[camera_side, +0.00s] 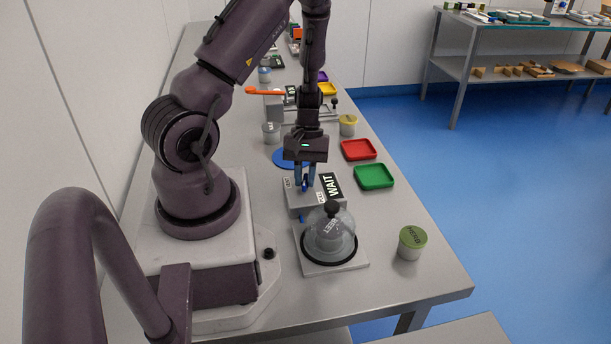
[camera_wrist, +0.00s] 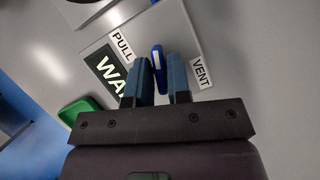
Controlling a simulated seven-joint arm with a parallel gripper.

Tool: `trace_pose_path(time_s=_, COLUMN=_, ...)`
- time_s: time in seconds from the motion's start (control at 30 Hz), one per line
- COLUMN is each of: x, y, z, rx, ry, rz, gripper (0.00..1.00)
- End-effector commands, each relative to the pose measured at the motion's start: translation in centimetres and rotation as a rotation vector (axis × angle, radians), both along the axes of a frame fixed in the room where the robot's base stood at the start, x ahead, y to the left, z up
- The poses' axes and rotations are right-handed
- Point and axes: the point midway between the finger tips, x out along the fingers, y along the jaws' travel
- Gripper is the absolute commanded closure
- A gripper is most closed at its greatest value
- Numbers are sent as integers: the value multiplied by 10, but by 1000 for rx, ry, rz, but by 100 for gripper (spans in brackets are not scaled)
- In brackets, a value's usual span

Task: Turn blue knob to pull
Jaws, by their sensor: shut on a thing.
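The blue knob (camera_wrist: 158,57) stands on the top of a grey box (camera_side: 298,206) that carries a black sign reading WAIT (camera_side: 331,187). In the wrist view the knob is a narrow blue bar between the PULL label (camera_wrist: 122,46) and the VENT label (camera_wrist: 202,73), pointing roughly between the two. My gripper (camera_side: 305,182) reaches straight down over the box and is shut on the knob, with one blue finger on each side.
Red (camera_side: 358,149) and green (camera_side: 373,176) trays lie along the right bench edge. Other cups stand behind.

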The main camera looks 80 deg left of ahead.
Motion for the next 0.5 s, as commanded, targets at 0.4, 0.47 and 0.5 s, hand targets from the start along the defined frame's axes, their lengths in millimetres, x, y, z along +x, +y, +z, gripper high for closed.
trace_pose_path(time_s=0.4, x=0, y=1, z=1, rx=1, ry=-3, rz=261, gripper=100)
trace_pose_path(time_s=0.47, x=0, y=1, z=1, rx=2, ry=-4, rz=282, gripper=100)
trace_pose_path(time_s=0.5, x=0, y=1, z=1, rx=2, ry=-4, rz=292, gripper=100)
